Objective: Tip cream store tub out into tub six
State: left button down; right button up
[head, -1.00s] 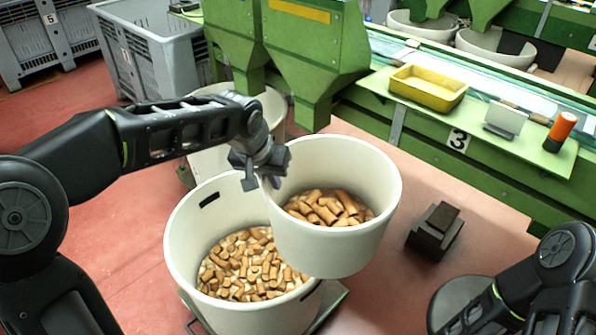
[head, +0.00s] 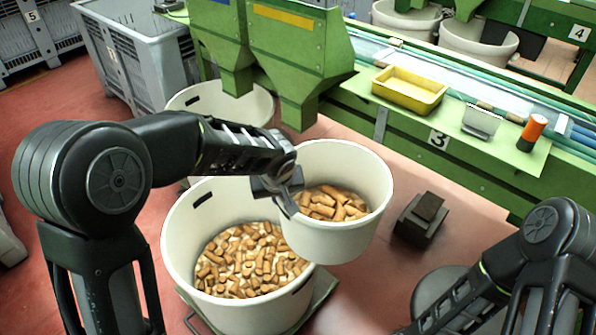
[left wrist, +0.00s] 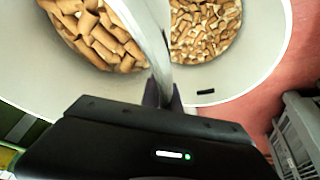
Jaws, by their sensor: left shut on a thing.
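My left gripper (head: 287,192) is shut on the left rim of a cream tub (head: 338,241), the cream store tub. It holds several large corks (head: 332,202) and looks near upright. In the left wrist view the fingers (left wrist: 163,88) clamp its wall. A larger cream tub (head: 185,235) stands below and to the left, holding many smaller corks (head: 245,262). The held tub overlaps its right side in the head view. No number shows on the larger tub, so I cannot tell if it is tub six. My right gripper is out of view.
Another cream tub (head: 250,103) stands behind, under the green chutes (head: 300,60). A dark block (head: 420,218) is on the floor to the right. A grey crate (head: 140,60) stands at back left.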

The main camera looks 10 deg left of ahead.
pick_arm(q)
jog(key=n+p, duration=0.1)
jog(key=n+y+p, duration=0.1)
jog(key=n+p, duration=0.1)
jog(key=d+f+n+p, duration=0.1)
jog(key=n+p, duration=0.1)
jog(key=shift+g+y, duration=0.4)
jog(key=n+p, duration=0.1)
jog(key=n+g+y+p, duration=0.1)
jog(key=n+p, duration=0.3)
jog(key=shift+w+a+r+g, duration=0.15)
jog(key=shift+a+r+g, duration=0.1)
jog(key=shift+r+g, duration=0.05)
jog(key=shift+w+d+r+n+g+p, duration=0.25)
jog(key=shift+d+r+n+g+p, duration=0.4)
jog(key=shift+n+p, duration=0.95)
jog(key=shift+w+d+r+n+g+p, duration=0.3)
jog(key=shift+d+r+n+g+p, duration=0.4)
jog(key=shift+n+p, duration=0.9)
jog(key=shift+w+d+r+n+g+p, duration=0.25)
jog(key=shift+d+r+n+g+p, duration=0.45)
jog(key=shift+n+p, duration=0.85)
jog(key=shift+a+r+n+t, duration=0.2)
jog(key=shift+n+t, duration=0.05)
jog(key=shift+n, duration=0.1)
